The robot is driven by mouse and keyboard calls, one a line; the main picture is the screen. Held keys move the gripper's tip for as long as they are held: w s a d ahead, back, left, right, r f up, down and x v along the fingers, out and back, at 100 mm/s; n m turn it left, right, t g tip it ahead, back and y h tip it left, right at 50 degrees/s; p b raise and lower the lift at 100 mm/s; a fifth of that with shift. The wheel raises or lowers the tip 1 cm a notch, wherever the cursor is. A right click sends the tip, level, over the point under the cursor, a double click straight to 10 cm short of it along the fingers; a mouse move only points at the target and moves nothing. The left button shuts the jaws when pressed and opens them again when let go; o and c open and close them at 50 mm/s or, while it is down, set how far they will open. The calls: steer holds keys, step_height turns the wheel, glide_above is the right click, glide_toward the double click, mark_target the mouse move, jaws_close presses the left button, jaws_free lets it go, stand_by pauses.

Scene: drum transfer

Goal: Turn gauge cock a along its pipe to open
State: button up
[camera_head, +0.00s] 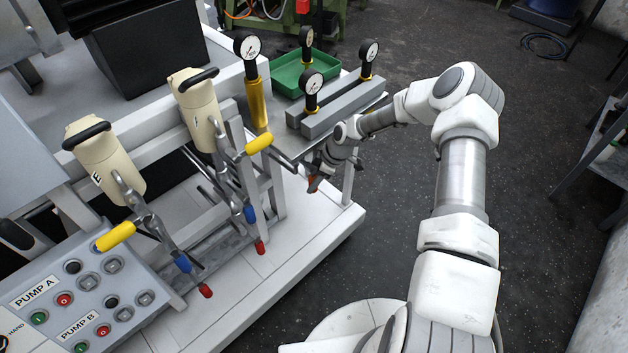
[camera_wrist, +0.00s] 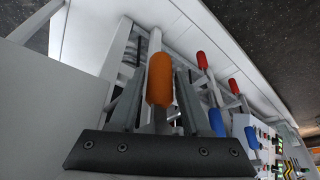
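An orange handle (camera_wrist: 160,80) stands between the two fingers of my gripper (camera_wrist: 161,98) in the wrist view. The fingers lie close along both sides of it; whether they press on it cannot be told. In the head view my gripper (camera_head: 316,178) is at the front side of the pump bench, right of the yellow handle. A small orange-red end (camera_head: 312,183) shows at its fingers. Which part is gauge cock a cannot be read from a label; the orange handle is the one at my gripper. Its pipe is mostly hidden.
Several gauges, one a tall gauge (camera_head: 247,47), stand behind. Yellow handles (camera_head: 259,144), blue handles (camera_head: 250,214) and red handles (camera_head: 260,248) are left of my gripper. A green tray (camera_head: 301,72) is behind. A control panel (camera_head: 84,301) is front left. The dark floor (camera_head: 385,220) is clear.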

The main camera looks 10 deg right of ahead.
steer(key=shift+r, duration=0.15)
steer(key=s+d, duration=0.4)
steer(key=d, duration=0.7)
steer(key=shift+d+r, duration=0.4)
